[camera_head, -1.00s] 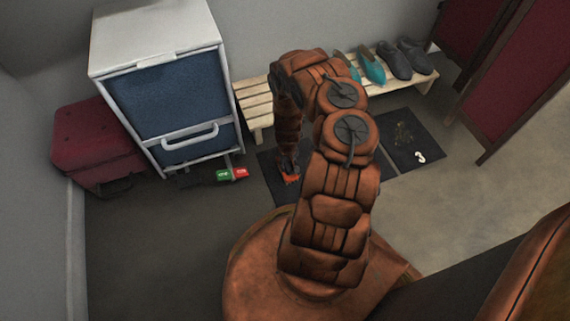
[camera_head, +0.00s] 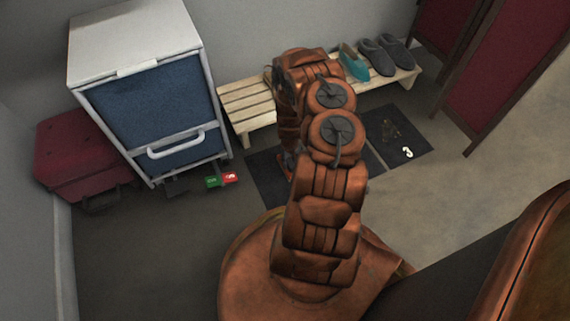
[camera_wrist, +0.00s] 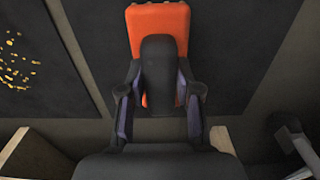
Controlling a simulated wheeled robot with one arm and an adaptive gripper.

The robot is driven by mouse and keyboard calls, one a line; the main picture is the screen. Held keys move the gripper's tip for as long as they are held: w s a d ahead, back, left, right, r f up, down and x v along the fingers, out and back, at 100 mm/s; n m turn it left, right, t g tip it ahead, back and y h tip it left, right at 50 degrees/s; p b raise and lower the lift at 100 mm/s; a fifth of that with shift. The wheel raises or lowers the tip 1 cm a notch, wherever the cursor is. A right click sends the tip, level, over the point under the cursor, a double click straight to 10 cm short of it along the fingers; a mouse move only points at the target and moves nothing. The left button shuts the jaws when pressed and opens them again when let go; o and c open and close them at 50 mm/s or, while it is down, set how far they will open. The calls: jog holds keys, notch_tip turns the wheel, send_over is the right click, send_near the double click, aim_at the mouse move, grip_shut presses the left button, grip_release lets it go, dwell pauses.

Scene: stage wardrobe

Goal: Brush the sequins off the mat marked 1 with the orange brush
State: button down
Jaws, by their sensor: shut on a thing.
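My gripper (camera_wrist: 158,95) is shut on the orange brush (camera_wrist: 158,20) in the wrist view. The brush's head points to the top of that view, over or near dark mats; I cannot tell if it touches one. A dark mat with gold sequins (camera_wrist: 22,65) lies at left there, and a dark mat surface (camera_wrist: 225,45) lies behind and right of the brush. In the head view, a dark mat (camera_head: 267,180) lies partly behind my arm, which hides most of my gripper and brush. No figure 1 shows; my arm may hide it.
A dark mat marked 3 (camera_head: 420,135), with a dull patch on it, lies at right. A slatted bench (camera_head: 247,105) holds teal shoes (camera_head: 353,65) and grey slippers (camera_head: 385,55). A blue-fronted cabinet (camera_head: 150,110), dark red case (camera_head: 80,150) and green and red blocks (camera_head: 221,180) stand left. Red screens (camera_head: 525,70) stand right.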

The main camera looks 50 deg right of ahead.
jog(key=shift+s+d+f, duration=0.1)
jog(key=shift+s+d, duration=0.25)
jog(key=shift+d, duration=0.2)
jog(key=shift+s+a+p, duration=0.2)
jog(key=shift+s+p, duration=0.4)
jog(key=shift+p, duration=0.25)
jog(key=shift+s+a+p, duration=0.45)
jog(key=shift+s+p, duration=0.2)
jog(key=shift+w+a+p, duration=0.25)
jog(key=shift+w+a, duration=0.05)
jog(key=shift+a, duration=0.35)
jog(key=shift+w+a+p, duration=0.3)
jog(key=shift+w+a, duration=0.05)
jog(key=shift+a, duration=0.3)
jog(key=shift+w+a+p, duration=0.25)
jog(key=shift+w+a, duration=0.05)
jog(key=shift+a, duration=0.35)
jog(key=shift+w+a+p, duration=0.15)
jog(key=shift+w+a, duration=0.15)
jog(key=shift+a, duration=0.5)
jog(key=shift+w+a+p, duration=0.15)
jog(key=shift+w+a, duration=0.15)
jog(key=shift+a, duration=0.5)
notch_tip(320, 180, up, 6)
jog(key=p, duration=0.6)
jog(key=shift+d, duration=0.1)
